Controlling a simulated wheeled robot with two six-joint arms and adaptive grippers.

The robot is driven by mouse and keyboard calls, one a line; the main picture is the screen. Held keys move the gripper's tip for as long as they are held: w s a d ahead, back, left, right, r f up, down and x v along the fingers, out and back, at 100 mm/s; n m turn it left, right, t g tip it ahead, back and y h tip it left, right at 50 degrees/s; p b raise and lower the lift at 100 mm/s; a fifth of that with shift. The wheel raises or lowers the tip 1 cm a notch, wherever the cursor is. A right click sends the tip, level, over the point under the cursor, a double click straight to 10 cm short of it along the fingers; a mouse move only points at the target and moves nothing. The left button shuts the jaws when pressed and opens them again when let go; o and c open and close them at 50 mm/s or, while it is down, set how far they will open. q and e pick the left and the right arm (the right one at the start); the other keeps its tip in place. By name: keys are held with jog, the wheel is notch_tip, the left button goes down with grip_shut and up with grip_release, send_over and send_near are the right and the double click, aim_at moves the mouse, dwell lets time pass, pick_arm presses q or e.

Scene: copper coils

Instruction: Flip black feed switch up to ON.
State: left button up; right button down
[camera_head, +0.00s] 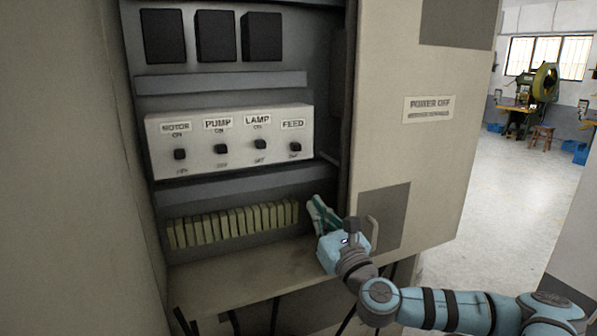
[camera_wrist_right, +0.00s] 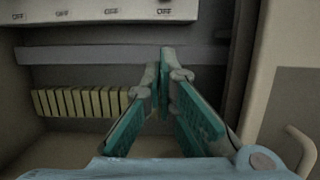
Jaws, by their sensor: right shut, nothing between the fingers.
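The feed switch (camera_head: 295,146) is a small black knob under the FEED label, at the right end of a pale switch panel (camera_head: 210,166) inside the open cabinet. Its exact up or down position is too small to tell. My right gripper (camera_head: 315,205) is below and slightly right of the feed switch, apart from it, beside the cabinet opening. In the right wrist view its teal fingers (camera_wrist_right: 164,62) converge at the tips, shut and empty. That view shows only the panel's lower edge with OFF labels; the knobs are out of frame. My left gripper is not in view.
The motor (camera_head: 180,154), pump (camera_head: 221,149) and lamp (camera_head: 260,144) knobs sit left of the feed switch. A grey rail (camera_head: 230,186) and a row of yellowish blocks (camera_head: 232,224) lie below. The open cabinet door (camera_head: 440,165) stands right of the gripper.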

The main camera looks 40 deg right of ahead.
aim_at(294, 151)
jog(key=w+d+r+p, duration=0.1)
jog(key=w+r, duration=0.1)
jog(key=w, duration=0.1)
jog(key=w+d+r+p, duration=0.1)
jog(key=w+r, duration=0.1)
jog(key=w, duration=0.1)
jog(key=w+d+r+p, duration=0.1)
jog(key=w, duration=0.2)
jog(key=shift+w+r+p, duration=0.2)
jog(key=shift+r+p, duration=0.1)
jog(key=shift+r, duration=0.1)
jog(key=shift+s+r, duration=0.15)
jog(key=shift+r, duration=0.15)
jog(key=shift+f, duration=0.1)
notch_tip(294, 151, up, 3)
jog(key=p, duration=0.4)
jog(key=shift+f, duration=0.35)
